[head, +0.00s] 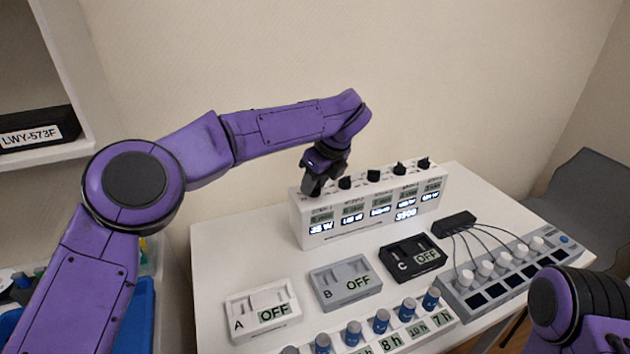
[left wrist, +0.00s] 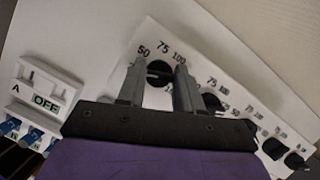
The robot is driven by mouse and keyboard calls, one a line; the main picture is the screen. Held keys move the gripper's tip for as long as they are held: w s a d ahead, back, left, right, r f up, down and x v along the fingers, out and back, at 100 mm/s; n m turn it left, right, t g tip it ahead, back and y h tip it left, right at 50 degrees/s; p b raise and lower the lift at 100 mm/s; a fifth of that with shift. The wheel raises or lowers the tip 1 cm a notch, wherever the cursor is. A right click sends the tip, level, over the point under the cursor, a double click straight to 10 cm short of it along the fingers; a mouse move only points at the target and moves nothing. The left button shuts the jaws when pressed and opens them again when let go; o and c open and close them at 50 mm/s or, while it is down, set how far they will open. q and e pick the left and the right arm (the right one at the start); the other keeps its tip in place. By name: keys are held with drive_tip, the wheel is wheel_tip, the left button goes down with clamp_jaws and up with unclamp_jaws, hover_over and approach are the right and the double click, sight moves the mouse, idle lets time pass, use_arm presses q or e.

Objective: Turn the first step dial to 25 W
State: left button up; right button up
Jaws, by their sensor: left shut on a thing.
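The white dial box (head: 370,210) stands at the back of the table with a row of black dials on its top. My left gripper (head: 313,186) reaches down onto the leftmost dial, which it hides in the head view. In the left wrist view that first dial (left wrist: 158,74) is a round black knob between the two fingers of my left gripper (left wrist: 161,68), with 50, 75 and 100 printed around it. The gripper is shut on it. The display (head: 321,228) below it seems to read 35 W. My right gripper is out of view.
Other black dials (head: 373,176) stand close to the right of the gripper. Modules A (head: 263,311), B (head: 345,282) and C (head: 412,258) show OFF in front. A grey cabled panel (head: 505,275) lies at right, with blue-topped knobs (head: 381,321) along the front.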

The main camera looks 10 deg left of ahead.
use_arm(q)
drive_tip(key=shift+r, duration=0.15)
drive_tip(key=o, duration=1)
drive_tip(key=shift+d, duration=0.15)
drive_tip(key=v, duration=1)
drive_tip(key=shift+s+d+r+p, duration=0.1)
drive_tip(key=shift+d+r+p, duration=0.1)
drive_tip(key=shift+p, duration=0.15)
